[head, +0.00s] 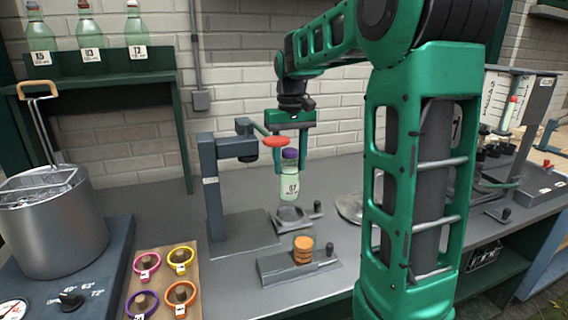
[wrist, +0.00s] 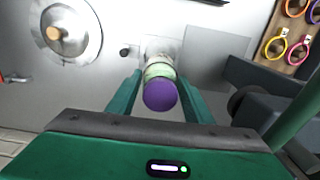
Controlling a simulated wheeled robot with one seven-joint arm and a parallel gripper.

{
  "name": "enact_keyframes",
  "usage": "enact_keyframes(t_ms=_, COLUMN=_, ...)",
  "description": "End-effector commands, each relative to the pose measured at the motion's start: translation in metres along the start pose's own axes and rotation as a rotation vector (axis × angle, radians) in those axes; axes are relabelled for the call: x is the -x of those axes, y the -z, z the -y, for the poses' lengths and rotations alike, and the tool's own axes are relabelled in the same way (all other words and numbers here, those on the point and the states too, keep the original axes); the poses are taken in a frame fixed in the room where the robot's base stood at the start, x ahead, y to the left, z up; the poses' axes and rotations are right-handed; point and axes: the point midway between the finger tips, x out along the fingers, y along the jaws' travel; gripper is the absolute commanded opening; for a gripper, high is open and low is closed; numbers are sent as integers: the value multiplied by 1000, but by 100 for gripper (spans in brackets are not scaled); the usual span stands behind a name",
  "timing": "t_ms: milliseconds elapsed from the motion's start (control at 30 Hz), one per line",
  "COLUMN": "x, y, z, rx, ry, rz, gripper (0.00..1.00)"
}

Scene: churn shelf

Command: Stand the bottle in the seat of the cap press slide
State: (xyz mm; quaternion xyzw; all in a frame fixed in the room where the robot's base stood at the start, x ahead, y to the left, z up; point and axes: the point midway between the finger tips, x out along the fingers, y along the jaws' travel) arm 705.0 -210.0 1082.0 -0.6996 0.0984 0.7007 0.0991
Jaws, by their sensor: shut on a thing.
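My gripper (head: 291,172) is shut on a pale green bottle (head: 289,187) with a purple cap (head: 290,154) and a white label. The bottle is upright, its base just above or at the small grey slide (head: 290,217) with a dark knob; I cannot tell whether they touch. In the wrist view the purple cap (wrist: 160,96) is between my fingers (wrist: 158,82), and the slide (wrist: 161,47) is partly hidden beyond the bottle. The grey cap press (head: 214,183), with a red-topped lever (head: 276,141), stands left of the bottle.
A grey block (head: 285,270) with stacked orange-brown discs (head: 303,249) is in front of the slide. Coloured rings (head: 146,266) lie on a board at front left, beside a steel pot (head: 52,230). Several bottles (head: 88,38) stand on the shelf. A round metal dish (wrist: 67,32) lies nearby.

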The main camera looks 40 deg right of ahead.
Motion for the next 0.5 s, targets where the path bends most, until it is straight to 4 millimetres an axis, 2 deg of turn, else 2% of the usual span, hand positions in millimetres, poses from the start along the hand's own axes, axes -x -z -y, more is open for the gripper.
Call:
enact_keyframes(t_ms=167, x=-6, y=0, z=-2, rx=-2, ry=0, rz=0, gripper=26)
enact_keyframes(t_ms=500, x=-30, y=0, z=-2, rx=-3, ry=0, rz=0, gripper=26)
